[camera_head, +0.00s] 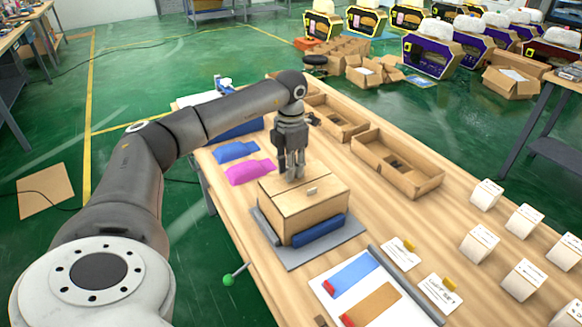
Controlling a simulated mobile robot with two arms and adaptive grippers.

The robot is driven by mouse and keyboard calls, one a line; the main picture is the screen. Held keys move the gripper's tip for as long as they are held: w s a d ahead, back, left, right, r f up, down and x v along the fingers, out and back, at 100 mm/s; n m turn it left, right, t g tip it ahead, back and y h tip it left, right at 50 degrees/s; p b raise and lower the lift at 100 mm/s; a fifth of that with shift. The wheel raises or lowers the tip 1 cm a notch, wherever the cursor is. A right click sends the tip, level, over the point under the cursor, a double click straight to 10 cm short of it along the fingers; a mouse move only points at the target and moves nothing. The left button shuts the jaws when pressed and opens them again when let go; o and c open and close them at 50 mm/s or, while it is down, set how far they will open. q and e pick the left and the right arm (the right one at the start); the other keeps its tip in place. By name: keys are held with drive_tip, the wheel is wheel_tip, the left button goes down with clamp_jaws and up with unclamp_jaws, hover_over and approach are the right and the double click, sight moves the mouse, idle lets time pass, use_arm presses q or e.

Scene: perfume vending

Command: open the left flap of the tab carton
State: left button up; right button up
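The tab carton (290,222) is a tan cardboard box on the wooden table, its top flaps lying flat and closed. A seam runs across the top, and a small pale tab (312,191) lies near it. My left gripper (291,177) points straight down, with its fingertips at or just above the far part of the carton's top. Whether they touch the carton I cannot tell. The fingers look close together, but their gap is too small to judge. The fingers hide a little of the carton's far edge. My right gripper is out of view.
The carton sits in a grey holder (303,252) with blue side pads. Pink (250,171) and blue (236,151) flat pieces lie beyond it to the left. Open cardboard trays (425,184) stand behind right. Several white boxes (486,195) stand at right. A green-knobbed lever (229,280) projects at the near edge.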

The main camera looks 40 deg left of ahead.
use_arm(q)
drive_tip(key=shift+f, duration=0.35)
clamp_jaws()
drive_tip(key=shift+d+r, duration=0.1)
